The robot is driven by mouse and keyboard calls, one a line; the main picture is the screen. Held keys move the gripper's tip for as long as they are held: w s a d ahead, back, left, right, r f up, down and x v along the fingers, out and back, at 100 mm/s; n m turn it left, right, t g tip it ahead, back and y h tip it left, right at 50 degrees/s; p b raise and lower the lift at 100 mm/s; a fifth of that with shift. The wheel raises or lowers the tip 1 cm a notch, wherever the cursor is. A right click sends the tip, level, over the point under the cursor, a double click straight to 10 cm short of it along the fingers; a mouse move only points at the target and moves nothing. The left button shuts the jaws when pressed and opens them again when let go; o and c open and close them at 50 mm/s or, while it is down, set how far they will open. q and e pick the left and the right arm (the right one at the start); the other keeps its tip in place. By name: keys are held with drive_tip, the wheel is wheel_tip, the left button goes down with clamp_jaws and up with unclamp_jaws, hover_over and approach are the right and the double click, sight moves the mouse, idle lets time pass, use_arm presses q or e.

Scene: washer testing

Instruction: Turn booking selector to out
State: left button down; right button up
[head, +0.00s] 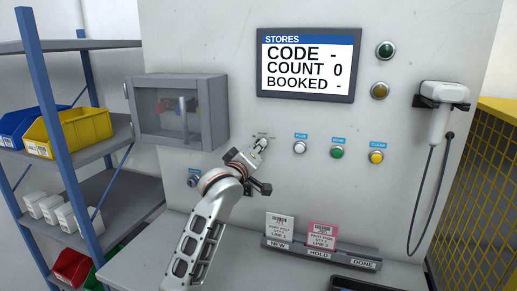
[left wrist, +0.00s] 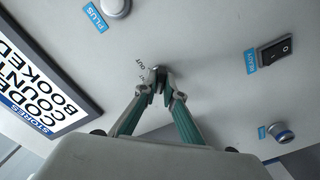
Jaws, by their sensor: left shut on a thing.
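The booking selector (left wrist: 160,72) is a small dark knob on the grey panel, with an OUT label beside it in the left wrist view. My left gripper (left wrist: 159,84) is shut on the selector, one fingertip on each side. In the head view the left gripper (head: 262,146) reaches the panel below the screen and largely hides the knob; which mark the knob points at cannot be told. The screen (head: 306,65) reads STORES, CODE -, COUNT 0, BOOKED -. My right gripper is not in view.
White (head: 300,147), green (head: 337,152) and yellow (head: 376,157) buttons sit right of the selector. A scanner (head: 439,112) hangs at the right. A clear-fronted box (head: 176,112) juts out at the left. A card rack (head: 320,256) stands below. A rocker switch (left wrist: 275,53) is labelled READY.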

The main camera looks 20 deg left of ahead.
use_arm(q)
drive_tip(key=m, duration=2.1)
drive_tip(key=shift+m, duration=0.4)
drive_tip(key=c, duration=2.1)
unclamp_jaws()
drive_tip(key=shift+c, duration=0.2)
drive_tip(key=shift+s, duration=0.1)
drive_tip(key=s, duration=1.2)
drive_tip(key=shift+a, duration=0.25)
